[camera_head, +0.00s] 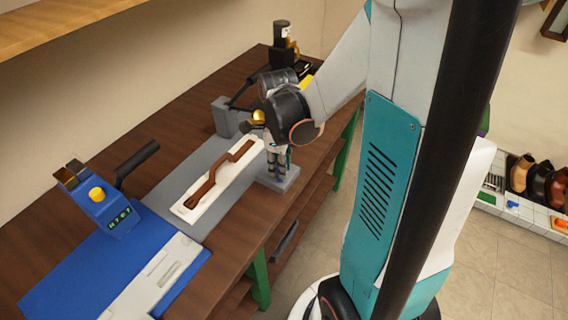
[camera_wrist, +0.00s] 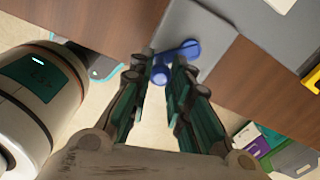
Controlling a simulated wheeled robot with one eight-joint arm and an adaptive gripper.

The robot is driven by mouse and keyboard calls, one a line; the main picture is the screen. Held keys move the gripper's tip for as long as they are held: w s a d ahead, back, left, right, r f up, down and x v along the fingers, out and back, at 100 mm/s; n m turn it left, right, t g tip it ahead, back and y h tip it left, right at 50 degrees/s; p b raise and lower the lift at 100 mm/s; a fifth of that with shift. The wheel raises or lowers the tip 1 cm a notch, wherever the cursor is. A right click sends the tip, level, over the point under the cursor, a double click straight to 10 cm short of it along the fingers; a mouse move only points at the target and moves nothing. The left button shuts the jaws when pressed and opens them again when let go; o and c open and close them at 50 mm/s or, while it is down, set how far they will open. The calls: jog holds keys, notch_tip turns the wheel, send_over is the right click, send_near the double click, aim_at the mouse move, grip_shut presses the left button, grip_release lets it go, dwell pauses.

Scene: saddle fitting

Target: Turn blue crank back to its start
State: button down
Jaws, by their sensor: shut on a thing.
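The blue crank (camera_wrist: 187,49) shows in the wrist view at the edge of a grey block (camera_wrist: 200,28). Its round knob sits between the fingertips of my gripper (camera_wrist: 160,66). My gripper is shut on the crank's knob, with one finger on each side. In the head view my gripper (camera_head: 277,162) points down at a small grey block (camera_head: 279,180) near the bench's front edge. The crank is hidden there behind my gripper and arm.
A white board with a brown cranked slot (camera_head: 222,172) lies left of my gripper. A blue device (camera_head: 113,212) with a yellow button and black lever stands farther left on a blue mat (camera_head: 62,285). A grey block (camera_head: 226,118) and dark machine (camera_head: 285,45) stand behind.

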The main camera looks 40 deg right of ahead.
jog(key=m, duration=0.2)
jog(key=w+a+m, duration=0.1)
jog(key=m, duration=0.1)
jog(key=shift+a, duration=0.2)
jog(key=shift+w+a+m, duration=0.2)
jog(key=shift+w+m, duration=0.1)
jog(key=shift+m, duration=0.75)
jog(key=shift+w+a+m, duration=0.15)
jog(key=shift+w+m, duration=0.15)
jog(key=shift+m, duration=0.75)
jog(key=c, duration=1.4)
grip_release()
jog(key=shift+w, duration=0.1)
jog(key=shift+c, duration=0.2)
